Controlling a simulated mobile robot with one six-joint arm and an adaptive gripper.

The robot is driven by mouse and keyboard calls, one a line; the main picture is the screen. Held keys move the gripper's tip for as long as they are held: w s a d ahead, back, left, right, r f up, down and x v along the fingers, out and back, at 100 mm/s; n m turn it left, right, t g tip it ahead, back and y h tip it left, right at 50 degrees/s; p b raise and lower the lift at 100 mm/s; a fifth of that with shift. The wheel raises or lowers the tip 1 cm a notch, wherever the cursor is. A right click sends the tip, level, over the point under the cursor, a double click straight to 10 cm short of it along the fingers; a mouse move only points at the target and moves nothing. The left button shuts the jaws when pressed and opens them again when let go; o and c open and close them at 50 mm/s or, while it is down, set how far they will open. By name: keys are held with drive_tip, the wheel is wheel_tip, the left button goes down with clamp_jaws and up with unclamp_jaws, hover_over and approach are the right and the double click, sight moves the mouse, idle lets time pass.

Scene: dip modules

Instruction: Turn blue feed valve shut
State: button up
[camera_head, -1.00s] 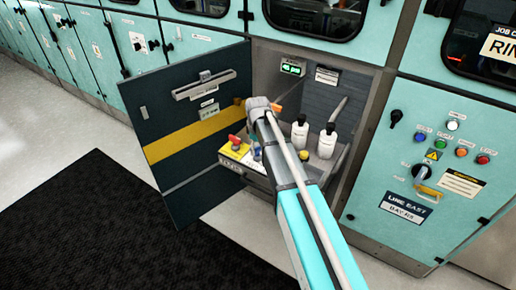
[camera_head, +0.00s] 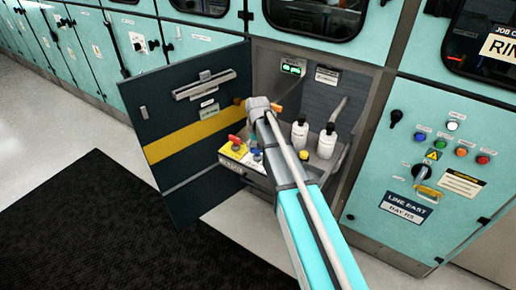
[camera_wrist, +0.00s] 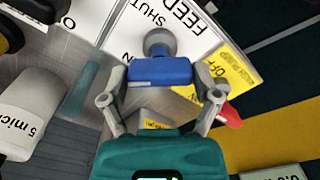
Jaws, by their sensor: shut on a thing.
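The blue feed valve handle (camera_wrist: 160,72) is a short blue bar on a round grey stem, in front of a white plate reading FEED and SHUT (camera_wrist: 150,22). My gripper (camera_wrist: 163,80) has one finger at each end of the bar and is shut on it. In the head view a little of the blue valve (camera_head: 257,154) shows beside my arm, on the pull-out shelf in the open cabinet. My fingers are hidden there behind my arm. Which way the handle points against the plate's marks is hard to tell.
A red handle (camera_wrist: 229,116) by a yellow OFF label is close to one finger. White bottles (camera_head: 299,134) stand right of my arm. The open dark door (camera_head: 190,150) is at the left. A panel with buttons (camera_head: 462,153) is at the right.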

drive_tip(key=m, duration=0.4)
drive_tip(key=shift+m, duration=2.2)
drive_tip(key=o, duration=1)
drive_tip(key=shift+c, duration=0.2)
drive_tip(key=shift+n, duration=0.3)
